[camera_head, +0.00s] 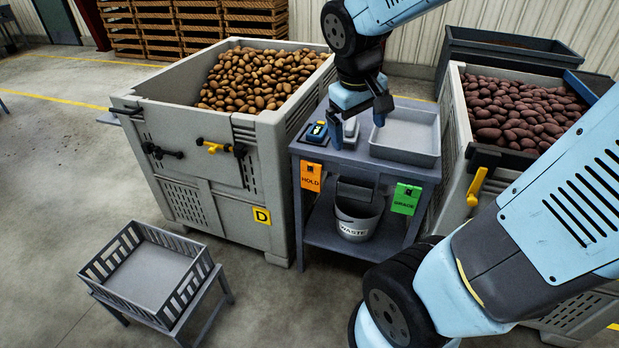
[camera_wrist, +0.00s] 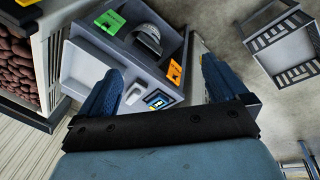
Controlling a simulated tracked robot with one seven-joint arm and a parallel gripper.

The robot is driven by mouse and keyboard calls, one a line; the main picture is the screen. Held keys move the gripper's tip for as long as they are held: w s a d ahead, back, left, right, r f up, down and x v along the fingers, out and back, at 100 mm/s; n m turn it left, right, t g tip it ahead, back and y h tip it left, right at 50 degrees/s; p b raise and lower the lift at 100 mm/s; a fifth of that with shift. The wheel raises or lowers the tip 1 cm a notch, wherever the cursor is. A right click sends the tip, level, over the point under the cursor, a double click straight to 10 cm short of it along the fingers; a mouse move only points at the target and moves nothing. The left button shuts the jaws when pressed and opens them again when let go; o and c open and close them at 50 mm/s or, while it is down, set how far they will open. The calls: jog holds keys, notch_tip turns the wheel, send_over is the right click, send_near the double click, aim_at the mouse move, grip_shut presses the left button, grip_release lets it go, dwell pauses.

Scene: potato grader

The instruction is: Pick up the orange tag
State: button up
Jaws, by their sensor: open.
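The orange tag (camera_head: 311,176) reads HOLD and hangs on the front left of a grey workbench (camera_head: 345,161). In the wrist view the orange tag (camera_wrist: 174,72) shows between my fingers, nearer the right one and farther off than the fingertips. My gripper (camera_head: 358,126) is open with nothing between its fingers. It is above the bench top, up and to the right of the tag in the head view. It also shows in the wrist view (camera_wrist: 162,75), both fingers apart. The tag is fully visible in the head view.
A green tag (camera_head: 406,198) hangs at the bench's front right. A blue device (camera_head: 317,131) and a grey tray (camera_head: 407,137) sit on top. A WASTE bucket (camera_head: 358,214) stands below. Potato bins flank the bench, the left one (camera_head: 196,160) close beside it.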

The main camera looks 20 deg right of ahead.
jog(key=w+f+n+g+h, duration=0.2)
jog(key=w+f+n+h, duration=0.2)
jog(key=w+f, duration=0.45)
jog(key=n+t+h, duration=0.6)
jog(key=n+t, duration=0.7)
jog(key=n, duration=0.8)
send_near(310, 176)
jog(key=shift+t, duration=0.3)
jog(key=shift+x, duration=4.2)
jog(key=shift+s+f, duration=0.1)
jog(key=c, duration=0.9)
jog(key=shift+c, duration=0.2)
